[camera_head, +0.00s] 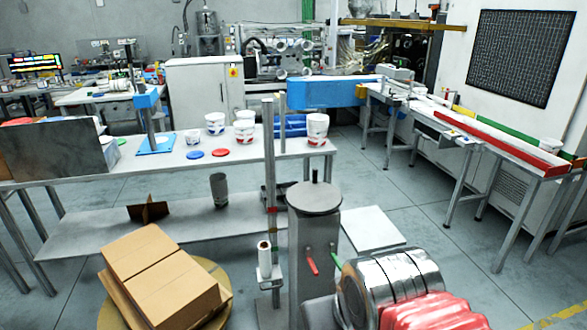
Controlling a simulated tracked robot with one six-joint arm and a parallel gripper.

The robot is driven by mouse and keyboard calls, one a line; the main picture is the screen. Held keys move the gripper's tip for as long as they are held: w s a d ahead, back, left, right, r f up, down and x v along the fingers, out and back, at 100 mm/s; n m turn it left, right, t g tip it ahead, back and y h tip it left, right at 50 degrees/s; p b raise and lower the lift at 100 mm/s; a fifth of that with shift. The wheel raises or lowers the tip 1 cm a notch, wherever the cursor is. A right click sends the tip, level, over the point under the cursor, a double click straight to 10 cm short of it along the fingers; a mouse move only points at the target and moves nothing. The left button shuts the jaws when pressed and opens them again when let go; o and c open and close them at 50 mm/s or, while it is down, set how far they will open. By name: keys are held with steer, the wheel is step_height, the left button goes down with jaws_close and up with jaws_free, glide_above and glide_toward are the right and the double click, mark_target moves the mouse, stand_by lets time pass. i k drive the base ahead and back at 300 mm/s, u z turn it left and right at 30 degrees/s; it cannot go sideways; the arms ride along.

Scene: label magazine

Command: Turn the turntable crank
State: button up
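A grey pedestal (308,245) stands in the front middle. A round tan plate (222,277) lies at the front left, partly hidden under cardboard boxes (157,272). I cannot make out my gripper in the camera view.
A post (270,165) with a white roll (264,256) stands just left of the pedestal. A long bench (110,181) with tubs stands behind. Open floor (450,265) lies to the right.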

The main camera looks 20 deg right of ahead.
mark_target(314, 197)
steer(key=u, duration=0.25)
steer(key=i, duration=1.35)
steer(key=z, duration=0.15)
